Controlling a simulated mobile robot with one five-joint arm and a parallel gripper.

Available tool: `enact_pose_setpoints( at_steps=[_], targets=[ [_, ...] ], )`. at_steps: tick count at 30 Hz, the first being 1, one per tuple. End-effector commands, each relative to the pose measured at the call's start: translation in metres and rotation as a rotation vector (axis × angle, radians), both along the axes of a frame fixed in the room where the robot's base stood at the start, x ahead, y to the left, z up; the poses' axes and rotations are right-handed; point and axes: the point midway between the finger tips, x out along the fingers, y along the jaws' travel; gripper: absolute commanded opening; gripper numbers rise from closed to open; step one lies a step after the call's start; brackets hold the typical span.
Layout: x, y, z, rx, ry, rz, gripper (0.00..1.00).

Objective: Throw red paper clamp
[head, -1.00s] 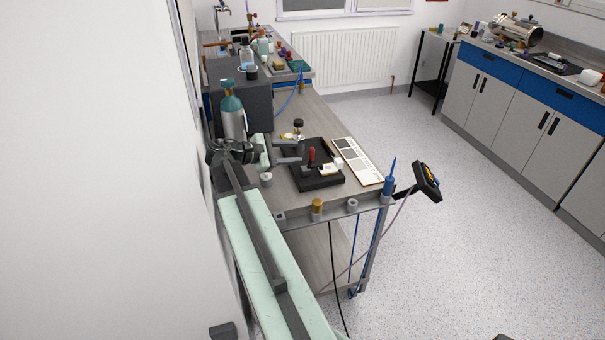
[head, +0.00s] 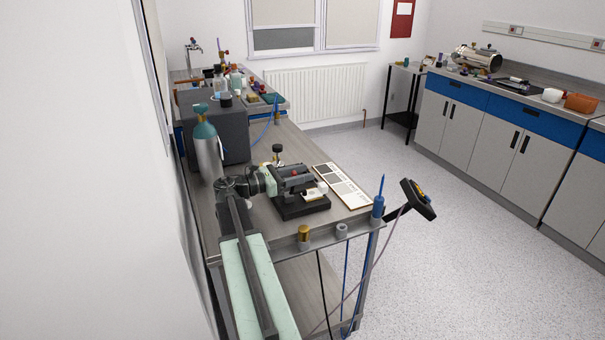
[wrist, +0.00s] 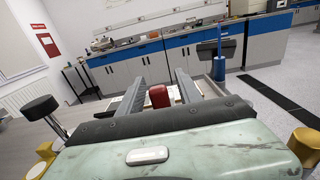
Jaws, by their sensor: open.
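The red paper clamp (wrist: 158,96) shows as a red upright handle between the two fingers of my gripper (wrist: 160,86) in the wrist view. In the head view only a small red bit of the clamp (head: 294,172) shows; the gripper hides the rest. My gripper (head: 304,179) is open, with its grey fingers reaching over the black device (head: 302,209) that carries the clamp. The fingers stand to either side of the handle with visible gaps in the wrist view.
A chart board (head: 343,187) lies right of the device on the bench. A gas cylinder (head: 207,155) and a grey box (head: 235,130) stand behind left. A black-topped knob (head: 277,150) rises behind the device. A tablet on an arm (head: 419,200) juts out past the bench edge.

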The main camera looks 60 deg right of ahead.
Motion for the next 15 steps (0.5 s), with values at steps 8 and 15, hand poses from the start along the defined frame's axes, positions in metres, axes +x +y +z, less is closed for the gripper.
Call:
enact_pose_setpoints(
  at_steps=[8, 15],
  targets=[
    [-0.0035, -0.0047, -0.0002, -0.001, -0.001, 0.001, 0.42],
    [-0.0031, -0.0043, -0.0003, 0.000, -0.001, 0.001, 0.00]
  ],
)
